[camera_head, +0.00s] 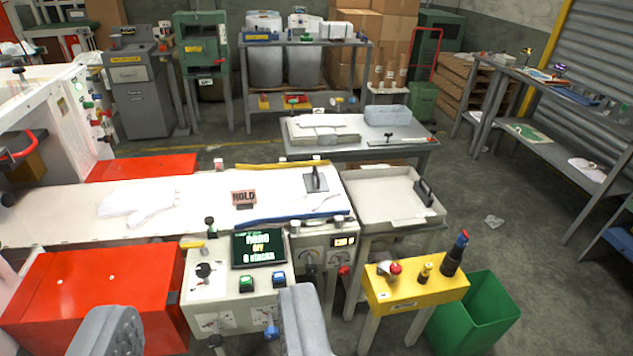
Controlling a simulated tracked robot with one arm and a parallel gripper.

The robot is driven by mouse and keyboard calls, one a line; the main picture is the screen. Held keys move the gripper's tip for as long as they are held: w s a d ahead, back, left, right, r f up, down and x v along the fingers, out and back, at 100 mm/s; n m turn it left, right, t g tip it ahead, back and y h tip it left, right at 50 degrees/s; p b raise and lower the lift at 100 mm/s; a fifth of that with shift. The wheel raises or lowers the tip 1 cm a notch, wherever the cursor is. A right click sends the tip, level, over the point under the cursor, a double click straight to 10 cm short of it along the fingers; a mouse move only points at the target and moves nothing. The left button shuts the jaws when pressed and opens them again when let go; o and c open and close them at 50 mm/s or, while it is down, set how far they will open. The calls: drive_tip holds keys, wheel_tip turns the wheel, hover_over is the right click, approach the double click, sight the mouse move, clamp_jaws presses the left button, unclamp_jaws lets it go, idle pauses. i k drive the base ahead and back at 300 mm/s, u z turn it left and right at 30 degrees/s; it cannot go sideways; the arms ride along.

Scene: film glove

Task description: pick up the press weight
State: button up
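A flat grey plate with a dark upright handle (316,182), which looks like the press weight, sits at the right end of the white machine bed (75,208). It lies between a yellow rail and a blue rail. My gripper (205,325) shows at the bottom edge as two grey fingers spread wide apart, with nothing held between them. It is well in front of the plate, and the control box lies in view beyond the fingers.
A control box (225,295) with a screen stands in front of the bed. A white tray (390,205) adjoins the bed's right end. A yellow button stand (405,292) and green bin (480,312) are at right. Red panels (75,290) flank the bed. Grey floor is open at far right.

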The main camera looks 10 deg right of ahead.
sight(315, 182)
drive_tip(key=z, duration=0.7)
drive_tip(key=i, duration=2.25)
drive_tip(key=u, duration=0.7)
